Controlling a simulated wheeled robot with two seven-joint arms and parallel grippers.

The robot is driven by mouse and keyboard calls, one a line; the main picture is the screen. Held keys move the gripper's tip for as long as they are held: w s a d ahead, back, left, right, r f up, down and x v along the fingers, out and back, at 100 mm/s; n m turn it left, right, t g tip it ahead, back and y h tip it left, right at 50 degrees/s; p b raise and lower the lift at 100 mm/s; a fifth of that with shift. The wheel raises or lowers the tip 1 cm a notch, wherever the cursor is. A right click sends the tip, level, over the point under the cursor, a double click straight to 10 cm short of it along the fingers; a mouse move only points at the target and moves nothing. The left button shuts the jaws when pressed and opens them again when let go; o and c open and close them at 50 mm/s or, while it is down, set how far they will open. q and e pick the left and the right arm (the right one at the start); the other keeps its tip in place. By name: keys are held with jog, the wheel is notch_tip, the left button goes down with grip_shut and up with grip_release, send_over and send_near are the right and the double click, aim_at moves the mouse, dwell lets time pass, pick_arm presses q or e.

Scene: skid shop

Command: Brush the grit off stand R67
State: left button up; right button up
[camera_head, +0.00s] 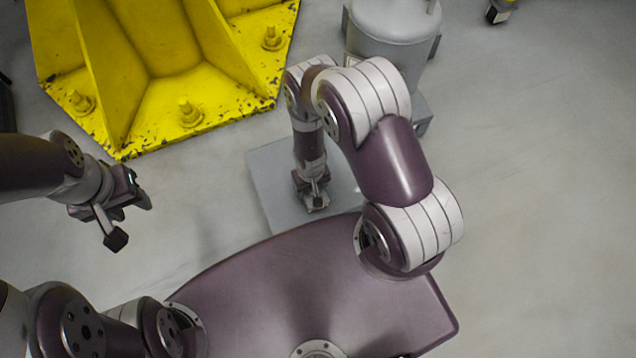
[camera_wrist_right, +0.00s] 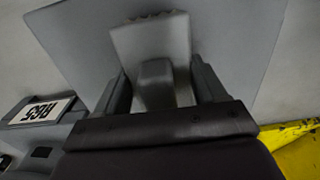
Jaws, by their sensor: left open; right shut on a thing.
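My right gripper (camera_head: 313,202) points down over a flat grey plate (camera_head: 275,200) on the floor. In the right wrist view, the right gripper (camera_wrist_right: 160,88) is shut on a pale grey block-like tool (camera_wrist_right: 150,42) with small brownish tips along its far edge, seemingly a brush. The plate (camera_wrist_right: 235,50) lies beyond it. A white label (camera_wrist_right: 42,112), upside down, appears to read R65, on a grey unit at the left. I see no R67 label. No grit can be made out on the plate. My left gripper (camera_head: 128,217) is open and empty, left of the plate.
A yellow bolted steel base (camera_head: 160,60) with chipped edges stands at the upper left; its edge (camera_wrist_right: 295,140) shows in the right wrist view. A grey tank (camera_head: 395,35) stands behind my right arm. The floor at the right is clear.

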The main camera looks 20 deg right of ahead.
jog(key=shift+w+a, duration=0.2)
jog(key=shift+a, duration=3.05)
jog(key=shift+a+f+b, duration=0.15)
jog(key=shift+a+b, duration=0.55)
jog(key=shift+a, duration=1.2)
notch_tip(320, 180, up, 6)
jog(key=p, duration=0.5)
jog(key=shift+w, duration=0.1)
notch_tip(320, 180, up, 3)
jog(key=p, duration=0.3)
